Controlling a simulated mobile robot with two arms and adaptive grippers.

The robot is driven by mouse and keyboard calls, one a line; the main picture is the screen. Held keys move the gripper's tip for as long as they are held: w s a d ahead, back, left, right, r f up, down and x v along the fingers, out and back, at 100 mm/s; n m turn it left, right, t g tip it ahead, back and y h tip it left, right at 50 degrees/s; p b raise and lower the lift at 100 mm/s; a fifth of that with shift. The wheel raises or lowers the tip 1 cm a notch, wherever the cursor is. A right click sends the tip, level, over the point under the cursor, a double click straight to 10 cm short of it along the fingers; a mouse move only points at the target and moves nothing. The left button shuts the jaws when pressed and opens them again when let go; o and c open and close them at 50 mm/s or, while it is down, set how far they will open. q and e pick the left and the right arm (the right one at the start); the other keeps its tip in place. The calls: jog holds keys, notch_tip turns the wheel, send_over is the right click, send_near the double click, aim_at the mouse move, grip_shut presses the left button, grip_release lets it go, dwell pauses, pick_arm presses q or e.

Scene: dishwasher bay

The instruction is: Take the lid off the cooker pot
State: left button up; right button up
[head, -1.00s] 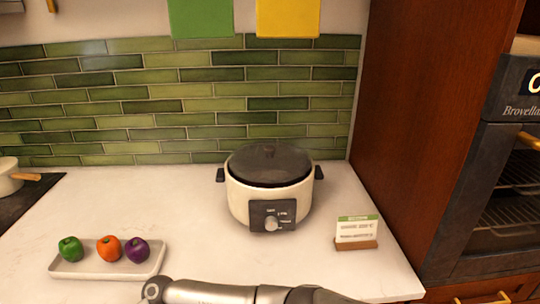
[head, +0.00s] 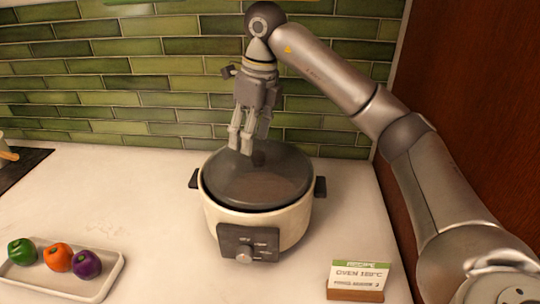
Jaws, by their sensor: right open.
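The cooker pot (head: 215,216) is cream with a dark control panel and black side handles, and stands on the white counter. Its dark lid (head: 270,188) sits on top of it, with a knob near the middle that is partly hidden behind a fingertip. My right gripper (head: 247,148) points down at the lid's back part, right by the knob, its fingers apart. I cannot tell whether the fingers touch the knob. My left gripper is out of view.
A tray (head: 103,283) with a green, an orange and a purple pepper lies at the front left. A recipe card on a wooden stand (head: 357,282) is at the front right. Green tiles (head: 130,100) rise behind, and a wooden panel (head: 480,130) stands right.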

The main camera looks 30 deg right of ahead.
aim_at(256, 152)
jog(key=shift+s+d+r, duration=0.1)
jog(key=shift+d+r, duration=0.1)
jog(key=shift+d, duration=0.25)
jog(key=shift+s+d+r, duration=0.1)
jog(key=shift+d+r, duration=0.05)
jog(key=shift+d, duration=0.3)
jog(key=shift+d+f+m+h, duration=0.2)
jog(key=shift+m+h, duration=0.1)
jog(key=f+p, duration=0.1)
jog(key=f, duration=0.2)
jog(key=w+f+p, duration=0.1)
jog(key=f, duration=0.2)
jog(key=shift+w+a+p, duration=0.1)
jog(key=shift+a+p, duration=0.05)
jog(key=shift+p, duration=0.2)
jog(key=shift+w+f, duration=0.1)
jog(key=shift+f, duration=0.25)
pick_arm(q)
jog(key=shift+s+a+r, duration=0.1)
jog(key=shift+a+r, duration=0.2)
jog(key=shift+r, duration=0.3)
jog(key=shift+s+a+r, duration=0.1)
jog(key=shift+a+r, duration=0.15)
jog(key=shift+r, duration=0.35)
pick_arm(e)
jog(key=shift+a, duration=0.15)
jog(key=shift+c, duration=0.3)
